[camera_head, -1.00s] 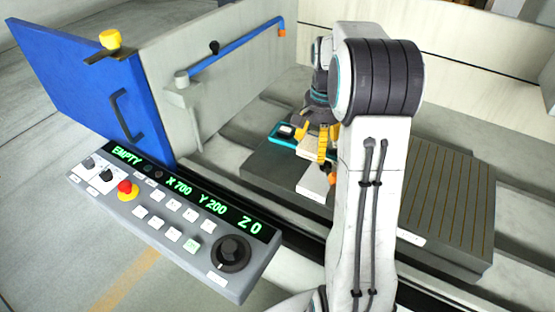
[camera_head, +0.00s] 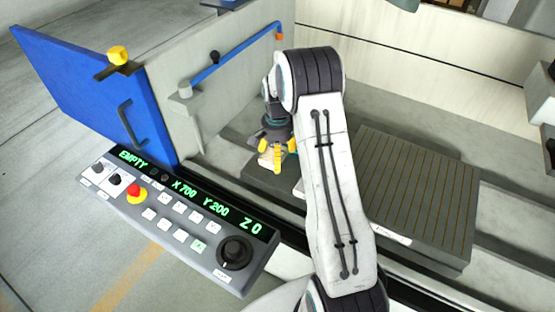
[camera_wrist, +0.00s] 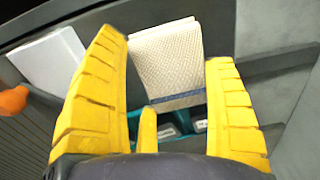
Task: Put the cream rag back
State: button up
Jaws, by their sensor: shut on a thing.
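The cream rag (camera_wrist: 167,60) is a folded, textured cloth with a dark blue stripe along its near edge. In the wrist view it lies between the yellow fingers of my gripper (camera_wrist: 165,52). In the head view my gripper (camera_head: 276,157) points down over the left end of the dark machine table, and a cream patch of the rag (camera_head: 266,161) shows at its fingers. My gripper is shut on the rag. A teal tray (camera_wrist: 190,138) with small labelled parts shows below the rag in the wrist view; my gripper hides it in the head view.
A white flat piece (camera_wrist: 48,62) and an orange knob (camera_wrist: 14,101) are left of my fingers in the wrist view. A grooved plate (camera_head: 420,190) lies right of my arm. The control panel (camera_head: 182,215) stands in front, and the blue door (camera_head: 85,85) is open at left.

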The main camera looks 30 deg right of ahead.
jog(key=shift+f+p, duration=0.45)
jog(key=shift+p, duration=0.4)
jog(key=shift+f, duration=1.35)
jog(key=o, duration=1.1)
jog(key=shift+c, duration=0.2)
jog(key=shift+r, duration=0.15)
